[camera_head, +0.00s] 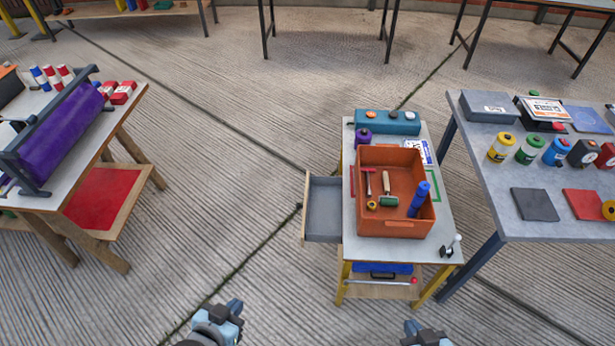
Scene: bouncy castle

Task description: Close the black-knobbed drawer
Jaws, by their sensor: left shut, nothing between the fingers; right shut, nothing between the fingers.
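The drawer (323,210) is grey inside and looks empty. It stands open, pulled out from the left side of a small table (436,206) with yellow legs. A small dark spot at the middle of its front panel (305,208) looks like the black knob. My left gripper (231,308) is at the bottom edge, left of and nearer than the drawer, shut and empty. My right gripper (425,329) is at the bottom edge, in front of the table's near side, shut and empty. Both are apart from the drawer.
An orange bin (395,228) with tools stands on the small table. A shelf (378,291) below holds a blue case (383,268). A table (470,180) with jars is at right, a workbench (118,110) with a purple roll at left. Floor left of the drawer is clear.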

